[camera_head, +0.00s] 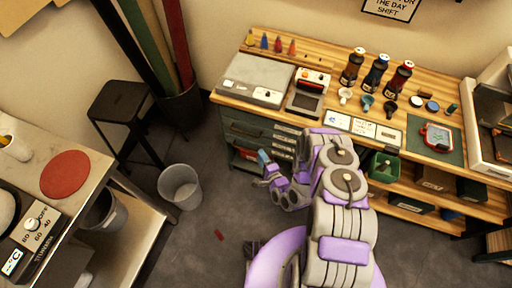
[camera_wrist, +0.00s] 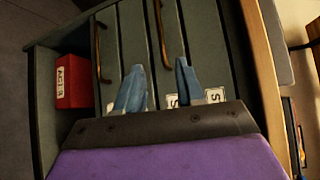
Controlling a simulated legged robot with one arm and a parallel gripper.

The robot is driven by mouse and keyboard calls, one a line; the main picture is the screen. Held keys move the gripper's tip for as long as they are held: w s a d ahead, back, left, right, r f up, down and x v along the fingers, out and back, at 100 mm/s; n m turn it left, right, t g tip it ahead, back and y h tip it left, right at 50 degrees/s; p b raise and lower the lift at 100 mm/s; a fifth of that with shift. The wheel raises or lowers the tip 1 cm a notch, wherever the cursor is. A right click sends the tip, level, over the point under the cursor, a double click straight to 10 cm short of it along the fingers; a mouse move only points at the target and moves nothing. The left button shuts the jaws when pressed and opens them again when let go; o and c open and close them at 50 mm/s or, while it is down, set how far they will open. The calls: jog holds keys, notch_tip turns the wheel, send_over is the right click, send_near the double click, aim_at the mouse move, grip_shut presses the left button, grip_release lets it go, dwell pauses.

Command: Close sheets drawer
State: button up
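The dark green drawer unit (camera_head: 245,128) stands under the left end of the wooden workbench. In the wrist view its drawer fronts (camera_wrist: 133,35) appear turned sideways, with two brass handles. White labels (camera_wrist: 215,95) are partly hidden behind my gripper; only a letter like S shows, so I cannot read which drawer is the sheets drawer. I cannot tell how far any drawer stands out. My gripper (camera_wrist: 160,68) has its two blue fingers apart with nothing between them. It also shows in the head view (camera_head: 264,166), low in front of the drawer unit.
A red box (camera_wrist: 75,82) sits in the open space below the drawers. A wire-grey bin (camera_head: 180,187) stands on the floor left of my gripper, near a black stool (camera_head: 120,108). A small red piece (camera_head: 219,235) lies on the floor. A green bin (camera_head: 383,167) is right of my arm.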

jog(key=shift+v, duration=1.2)
